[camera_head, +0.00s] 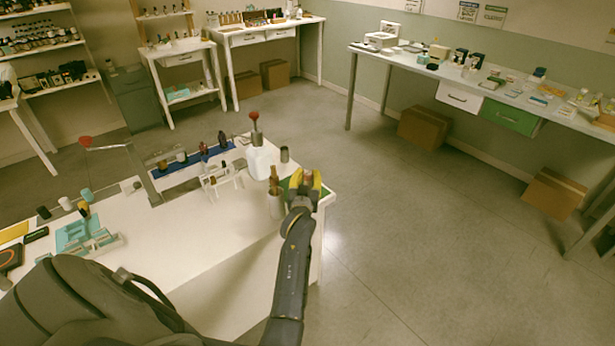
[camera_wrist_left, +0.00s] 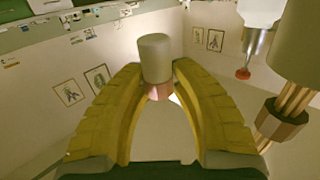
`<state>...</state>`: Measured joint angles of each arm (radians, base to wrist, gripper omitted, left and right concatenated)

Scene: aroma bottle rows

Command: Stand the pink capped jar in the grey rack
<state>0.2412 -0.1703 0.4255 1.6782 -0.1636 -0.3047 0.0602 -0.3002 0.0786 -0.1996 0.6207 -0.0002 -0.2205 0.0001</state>
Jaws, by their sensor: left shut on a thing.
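My left gripper (camera_head: 306,182) has yellow fingers and is over the right end of the white table. In the head view the jar is mostly hidden between the fingers. A pale greyish rack (camera_head: 222,182) stands left of the gripper, apart from it; I cannot tell surely whether it is the grey rack. My right gripper is not in view.
A grey cup (camera_head: 276,207) holding brown sticks (camera_head: 274,180) stands close left of the gripper. Behind are a white bottle (camera_head: 259,162) with a red top and a small dark cylinder (camera_head: 284,154). A blue rack (camera_head: 196,162) holds bottles. The table's front middle (camera_head: 190,235) is clear.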

